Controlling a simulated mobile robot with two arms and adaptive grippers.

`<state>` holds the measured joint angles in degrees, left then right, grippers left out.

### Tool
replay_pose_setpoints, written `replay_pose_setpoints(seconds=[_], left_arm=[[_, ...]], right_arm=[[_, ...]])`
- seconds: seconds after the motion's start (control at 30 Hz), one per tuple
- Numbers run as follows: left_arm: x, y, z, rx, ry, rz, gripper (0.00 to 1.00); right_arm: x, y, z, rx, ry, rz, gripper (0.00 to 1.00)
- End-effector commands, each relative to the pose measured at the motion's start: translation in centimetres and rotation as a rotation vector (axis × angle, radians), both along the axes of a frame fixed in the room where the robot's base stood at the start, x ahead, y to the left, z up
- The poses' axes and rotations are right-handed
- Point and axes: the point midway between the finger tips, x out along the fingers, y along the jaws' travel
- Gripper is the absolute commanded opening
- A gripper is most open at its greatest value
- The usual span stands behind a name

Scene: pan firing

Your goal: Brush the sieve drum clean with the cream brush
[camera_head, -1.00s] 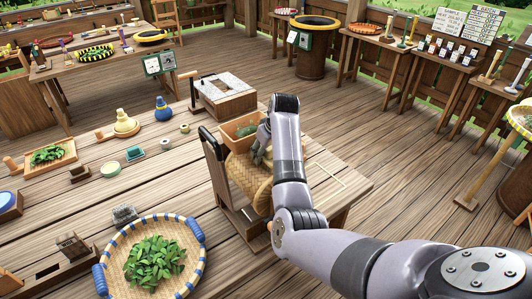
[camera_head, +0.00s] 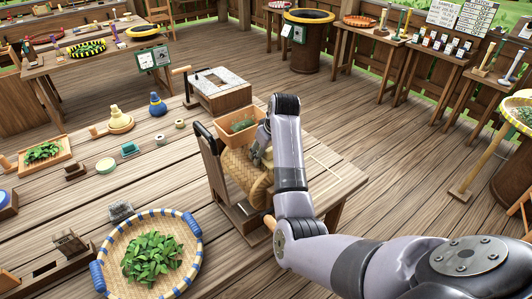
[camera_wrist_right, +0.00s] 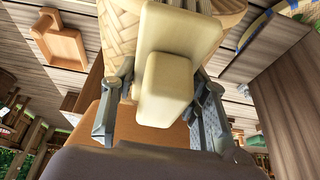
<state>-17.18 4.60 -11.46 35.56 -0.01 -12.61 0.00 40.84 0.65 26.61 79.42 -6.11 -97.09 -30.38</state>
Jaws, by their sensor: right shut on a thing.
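The woven tan sieve drum (camera_head: 238,170) lies in its dark wooden stand on the near right table. My right gripper (camera_head: 259,157) is at the drum's upper right side, partly hidden by my own arm. In the right wrist view, my right gripper (camera_wrist_right: 160,108) is shut on the cream brush (camera_wrist_right: 180,35), with a finger on each side of it. The woven drum (camera_wrist_right: 118,32) shows right behind the brush. I cannot tell whether the brush touches the drum. My left gripper is not in view.
An orange-brown box with green leaves (camera_head: 226,138) stands behind the drum. A wooden box with a grey top (camera_head: 222,86) is farther back. A round basket of leaves (camera_head: 195,262) with blue handles is front left. The table right of the drum is mostly clear.

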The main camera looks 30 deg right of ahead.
Motion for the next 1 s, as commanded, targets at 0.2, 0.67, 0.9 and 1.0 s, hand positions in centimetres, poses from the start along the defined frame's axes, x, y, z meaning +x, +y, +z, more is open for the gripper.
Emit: replay_pose_setpoints(seconds=[0.2, 0.67, 0.9, 1.0], left_arm=[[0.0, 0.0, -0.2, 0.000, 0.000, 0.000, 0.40], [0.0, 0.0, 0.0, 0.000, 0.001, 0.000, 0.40], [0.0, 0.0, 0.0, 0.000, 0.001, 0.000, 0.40], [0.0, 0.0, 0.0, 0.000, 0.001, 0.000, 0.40]], right_arm=[[2.1, 0.1, 0.0, 0.000, -0.001, 0.001, 0.19], [2.5, 0.2, 0.1, -0.001, 0.000, 0.000, 0.19], [0.3, 0.0, 0.1, -0.002, 0.000, -0.001, 0.19], [-0.4, -0.1, 0.1, -0.001, -0.001, 0.000, 0.19]])
